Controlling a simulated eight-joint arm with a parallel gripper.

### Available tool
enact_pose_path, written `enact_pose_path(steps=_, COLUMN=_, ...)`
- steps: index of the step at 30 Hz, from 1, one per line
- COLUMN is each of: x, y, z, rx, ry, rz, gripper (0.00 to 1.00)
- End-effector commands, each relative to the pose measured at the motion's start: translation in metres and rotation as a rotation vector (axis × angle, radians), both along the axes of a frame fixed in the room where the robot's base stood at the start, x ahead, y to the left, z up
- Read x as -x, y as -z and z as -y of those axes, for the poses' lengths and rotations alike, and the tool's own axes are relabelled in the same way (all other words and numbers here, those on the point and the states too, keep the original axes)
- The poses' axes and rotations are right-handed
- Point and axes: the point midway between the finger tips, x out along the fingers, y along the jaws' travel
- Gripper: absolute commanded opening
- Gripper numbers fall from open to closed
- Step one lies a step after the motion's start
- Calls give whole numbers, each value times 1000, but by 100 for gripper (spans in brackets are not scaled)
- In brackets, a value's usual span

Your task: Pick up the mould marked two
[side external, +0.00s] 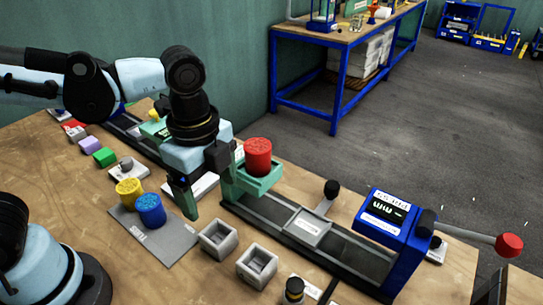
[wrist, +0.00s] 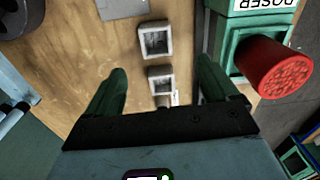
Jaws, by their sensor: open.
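Two grey square moulds with open hollows sit on the wooden bench in the side view, one nearer the grey plate (side external: 218,238) and one nearer the front edge (side external: 257,266). The wrist view also shows two square moulds, an upper one (wrist: 155,40) and a lower one (wrist: 161,80). I cannot read a number on either. My gripper (side external: 211,200) is open and empty, pointing down above the bench. In the wrist view its green fingers (wrist: 163,72) appear on either side of the lower mould, apart from it.
A red cylinder (side external: 258,156) stands on the green doser beside my gripper. A rail leads to the blue press (side external: 392,225). A grey plate (side external: 165,243) holds yellow (side external: 130,192) and blue (side external: 150,209) cylinders. A dark knobbed item (side external: 293,290) stands near the front mould.

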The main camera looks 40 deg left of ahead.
Motion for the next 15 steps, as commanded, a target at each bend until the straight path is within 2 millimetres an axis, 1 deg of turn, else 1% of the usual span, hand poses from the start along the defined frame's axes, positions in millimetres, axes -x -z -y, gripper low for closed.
enact_pose_path(steps=1, x=1, y=1, z=3, rx=-6, ry=36, rz=-12, gripper=87)
enact_pose_path(steps=5, x=2, y=8, z=5, rx=-12, ry=64, rz=-22, gripper=87)
enact_pose_path(steps=15, x=2, y=50, z=4, rx=-10, ry=59, rz=-20, gripper=87)
